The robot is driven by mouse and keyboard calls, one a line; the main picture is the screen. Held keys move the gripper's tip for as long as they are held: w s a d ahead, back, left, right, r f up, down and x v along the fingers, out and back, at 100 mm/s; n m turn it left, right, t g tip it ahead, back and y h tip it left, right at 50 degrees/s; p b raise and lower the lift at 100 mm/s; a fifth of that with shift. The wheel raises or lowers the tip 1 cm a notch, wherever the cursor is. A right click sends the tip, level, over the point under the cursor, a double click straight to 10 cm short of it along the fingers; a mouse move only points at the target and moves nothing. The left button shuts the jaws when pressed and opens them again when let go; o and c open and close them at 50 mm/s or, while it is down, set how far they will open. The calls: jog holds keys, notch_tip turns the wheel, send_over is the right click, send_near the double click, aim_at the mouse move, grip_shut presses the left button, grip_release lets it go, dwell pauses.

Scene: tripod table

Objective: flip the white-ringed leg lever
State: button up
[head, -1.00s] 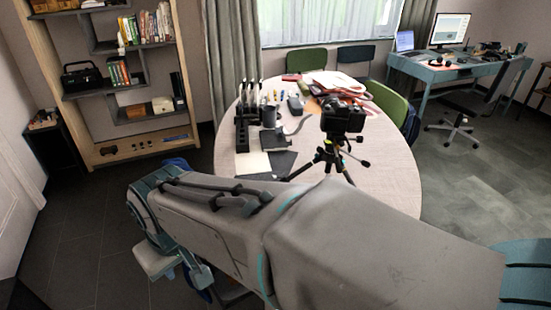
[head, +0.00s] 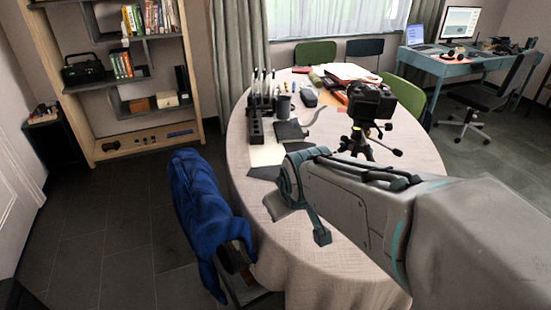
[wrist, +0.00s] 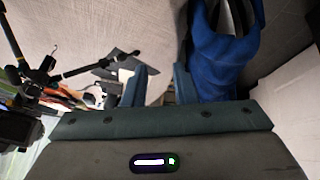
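The black tripod (head: 357,148) stands on the round table with a black camera (head: 371,102) on top. Its lower part is partly behind my arm in the head view. In the wrist view the tripod (wrist: 22,72) is at the left, its dark legs spread, one pointing toward the picture's middle. Small levers show on the legs, but I cannot make out a white ring on any. My gripper (wrist: 159,72) is open and empty, its two fingers apart, to the right of the tripod in that view. In the head view it is over the table's near left edge.
A blue jacket (head: 203,215) hangs on a chair at the near left of the table (head: 240,160), close to my gripper; it also shows in the wrist view (wrist: 222,55). A black rack (head: 256,125), a mug (head: 284,106) and papers crowd the table's far left.

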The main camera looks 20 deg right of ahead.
jog(key=w+d+f+n+t+b, duration=0.3)
jog(key=w+d+f+n+b, duration=0.1)
jog(key=b, duration=0.4)
jog(key=w+d+f+n+t+h+b, duration=0.1)
jog(key=w+d+f+n+t+b, duration=0.3)
jog(key=b, duration=0.4)
jog(key=w+d+f+n+t+b, duration=0.4)
jog(key=w+f+b, duration=0.1)
jog(key=w+b, duration=0.2)
jog(key=shift+d+f+b, duration=0.2)
jog(key=shift+f+b, duration=0.1)
jog(key=shift+b, duration=0.1)
jog(key=w+d+b, duration=0.1)
jog(key=w, duration=1.2)
jog(key=shift+w+d+r+b, duration=0.15)
jog(key=shift+w+d+b, duration=0.15)
jog(key=shift+d+b, duration=0.05)
grip_shut()
